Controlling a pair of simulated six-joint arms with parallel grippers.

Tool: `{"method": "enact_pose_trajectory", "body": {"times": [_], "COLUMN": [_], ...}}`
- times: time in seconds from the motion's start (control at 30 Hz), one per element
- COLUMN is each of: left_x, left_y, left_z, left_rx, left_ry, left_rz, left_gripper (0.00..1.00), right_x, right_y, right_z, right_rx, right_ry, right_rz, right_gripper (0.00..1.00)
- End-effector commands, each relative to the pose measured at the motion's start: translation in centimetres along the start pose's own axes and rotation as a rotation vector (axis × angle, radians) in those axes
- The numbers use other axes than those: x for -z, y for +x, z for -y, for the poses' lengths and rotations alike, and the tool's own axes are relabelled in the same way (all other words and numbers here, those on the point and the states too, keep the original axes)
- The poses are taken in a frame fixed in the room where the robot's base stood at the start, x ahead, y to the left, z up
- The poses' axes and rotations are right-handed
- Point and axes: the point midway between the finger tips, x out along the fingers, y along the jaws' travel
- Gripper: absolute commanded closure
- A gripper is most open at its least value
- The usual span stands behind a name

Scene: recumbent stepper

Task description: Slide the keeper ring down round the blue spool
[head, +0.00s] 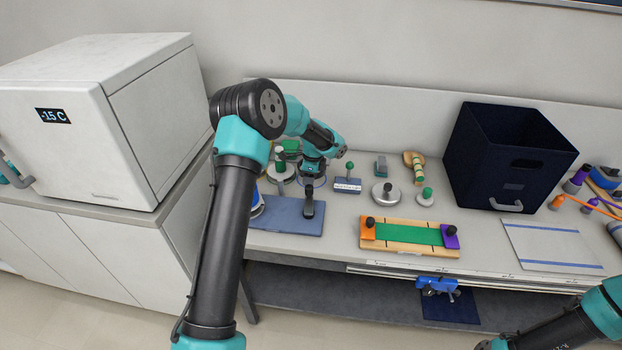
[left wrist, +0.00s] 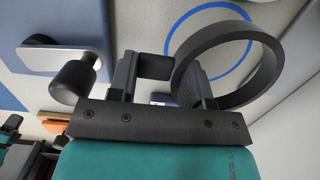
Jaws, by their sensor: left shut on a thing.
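My left gripper (head: 313,178) points down over the bench behind the blue-grey mat. In the left wrist view its fingers (left wrist: 160,80) are shut on a dark block that appears to belong to the black keeper ring (left wrist: 262,72). The ring stands out to the right of the fingers, above a blue circle outline on the bench. A round blue thing (head: 257,203), possibly the blue spool, is partly hidden behind my left arm; I cannot be sure of it. The ring does not appear around it. My right gripper is out of view; only its arm shows at lower right.
A black-knobbed piece (head: 308,206) stands on the blue-grey mat (head: 280,217). A dark bin (head: 478,165) stands farther right, a white freezer (head: 130,130) left.

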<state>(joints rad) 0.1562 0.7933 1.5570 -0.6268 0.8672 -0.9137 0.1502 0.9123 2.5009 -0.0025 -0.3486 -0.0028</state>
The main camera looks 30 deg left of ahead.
Motion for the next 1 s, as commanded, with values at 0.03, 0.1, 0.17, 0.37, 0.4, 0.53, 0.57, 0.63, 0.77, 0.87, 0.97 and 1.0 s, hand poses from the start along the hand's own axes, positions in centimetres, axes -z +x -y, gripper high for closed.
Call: {"method": "enact_pose_trajectory", "body": {"times": [0.03, 0.1, 0.17, 0.37, 0.4, 0.53, 0.57, 0.63, 0.77, 0.87, 0.97, 1.0], "left_x": [0.0, -0.1, -0.1, -0.2, -0.3, -0.3, -0.3, -0.3, -0.3, -0.3, -0.1, 0.2], "left_y": [-0.3, -0.7, -1.0, -2.1, -2.3, -2.8, -2.8, -2.9, -2.9, -2.9, -3.2, -3.6], "left_z": [0.0, 0.0, 0.0, 0.0, 0.0, 0.0, 0.0, 0.0, 0.0, 0.0, 0.0, -0.1], "left_rx": [0.001, 0.002, 0.002, 0.001, 0.001, 0.001, 0.000, 0.000, 0.000, 0.000, 0.002, 0.004], "left_ry": [0.000, 0.000, -0.001, -0.002, -0.002, -0.001, -0.001, -0.001, -0.001, -0.001, 0.003, 0.007], "left_rz": [-0.001, -0.001, -0.001, -0.001, -0.001, -0.001, -0.001, -0.001, -0.001, -0.001, -0.001, -0.002], "left_gripper": [1.00, 1.00, 1.00, 1.00, 1.00, 1.00, 1.00, 1.00, 1.00, 1.00, 1.00, 1.00], "right_x": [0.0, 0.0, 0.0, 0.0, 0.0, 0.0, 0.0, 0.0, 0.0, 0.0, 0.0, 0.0], "right_y": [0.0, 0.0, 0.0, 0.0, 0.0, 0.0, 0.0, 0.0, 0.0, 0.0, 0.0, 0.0], "right_z": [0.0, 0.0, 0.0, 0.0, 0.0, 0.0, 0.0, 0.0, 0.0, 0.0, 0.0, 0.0], "right_rx": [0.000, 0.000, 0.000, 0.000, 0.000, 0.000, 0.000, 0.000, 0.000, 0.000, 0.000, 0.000], "right_ry": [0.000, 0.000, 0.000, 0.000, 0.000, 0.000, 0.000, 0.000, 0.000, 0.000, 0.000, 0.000], "right_rz": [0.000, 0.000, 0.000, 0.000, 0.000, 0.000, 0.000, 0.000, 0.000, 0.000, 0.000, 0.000], "right_gripper": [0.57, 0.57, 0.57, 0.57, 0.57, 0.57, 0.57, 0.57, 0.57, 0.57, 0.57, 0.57]}}
